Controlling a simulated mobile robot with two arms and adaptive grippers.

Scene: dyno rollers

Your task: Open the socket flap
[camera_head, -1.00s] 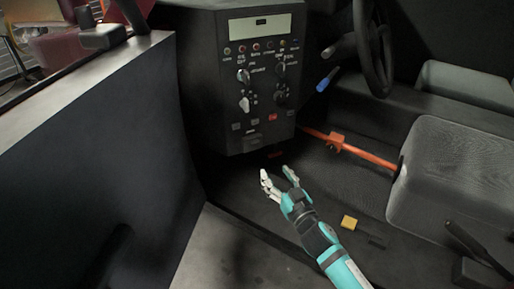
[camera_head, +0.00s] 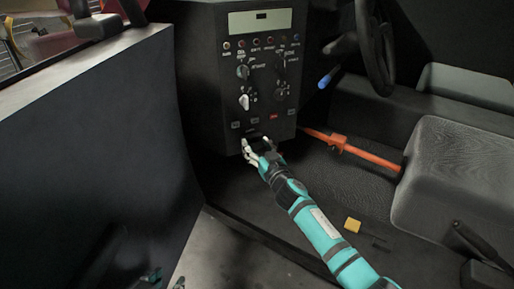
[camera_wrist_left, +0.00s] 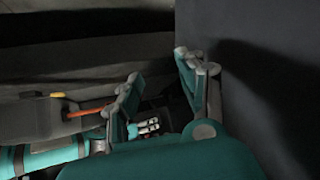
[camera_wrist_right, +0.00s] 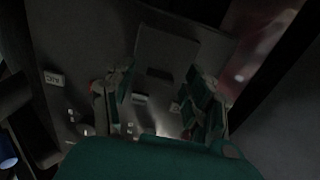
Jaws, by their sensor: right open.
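The dark control panel (camera_head: 262,75) stands in the middle of the head view. The socket flap appears to be the grey square plate (camera_wrist_right: 167,48) in the right wrist view. It lies beyond and between the fingertips, and I cannot tell whether they touch it. My right gripper (camera_head: 258,150) is open at the panel's lower edge and hides part of that area; its fingers also show in the right wrist view (camera_wrist_right: 160,80). My left gripper (camera_head: 165,280) is low at the bottom edge of the head view. Its fingers stand apart and empty in the left wrist view (camera_wrist_left: 158,68).
A dark wall (camera_head: 90,150) fills the left side. A seat (camera_head: 455,185) stands at the right, with an orange bar (camera_head: 365,155) beside it. A steering wheel (camera_head: 372,45) is at upper right.

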